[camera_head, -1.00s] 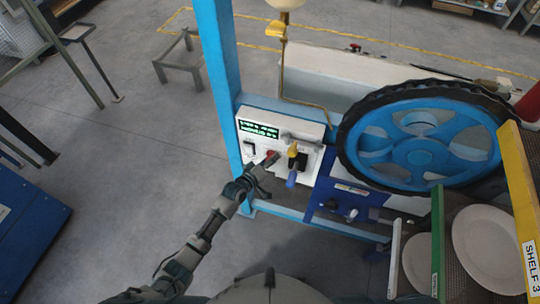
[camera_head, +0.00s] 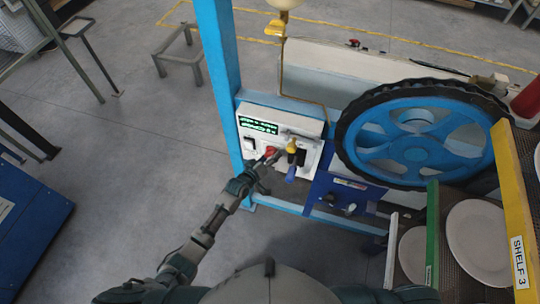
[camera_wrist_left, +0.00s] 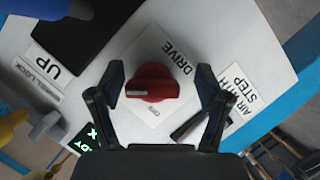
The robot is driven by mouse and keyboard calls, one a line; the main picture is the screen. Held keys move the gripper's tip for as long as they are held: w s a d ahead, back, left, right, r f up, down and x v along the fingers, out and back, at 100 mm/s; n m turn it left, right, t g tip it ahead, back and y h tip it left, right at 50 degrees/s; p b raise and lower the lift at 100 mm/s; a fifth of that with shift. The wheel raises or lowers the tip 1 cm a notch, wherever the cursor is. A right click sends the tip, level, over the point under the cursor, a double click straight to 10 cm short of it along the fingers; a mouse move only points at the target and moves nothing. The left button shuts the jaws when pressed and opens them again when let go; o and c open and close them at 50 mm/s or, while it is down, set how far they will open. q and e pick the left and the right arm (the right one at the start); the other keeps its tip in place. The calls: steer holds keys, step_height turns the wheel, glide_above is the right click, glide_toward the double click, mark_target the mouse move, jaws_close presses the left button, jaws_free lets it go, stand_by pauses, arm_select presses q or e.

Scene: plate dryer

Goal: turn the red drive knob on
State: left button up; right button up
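The red drive knob (camera_head: 270,151) sits on the white control panel (camera_head: 262,124) of the blue-framed machine. In the left wrist view the knob (camera_wrist_left: 155,83) faces me beside a "DRIVE" label, with a pale pointer mark at its left end. My left gripper (camera_head: 268,159) is at the panel, in front of the knob. In the wrist view its two dark fingers (camera_wrist_left: 161,80) are open, one on each side of the knob. The left finger is close to it; a gap shows on the right. Contact is not clear. My right gripper is not in view.
A yellow-and-blue lever (camera_head: 291,160) stands just right of the knob. A blue wheel (camera_head: 415,135) and shelved plates (camera_head: 478,240) are further right.

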arm_select(q)
steer(key=shift+w+r, duration=0.15)
steer(key=shift+r, duration=0.2)
steer(key=v, duration=1.2)
steer(key=shift+f, duration=0.1)
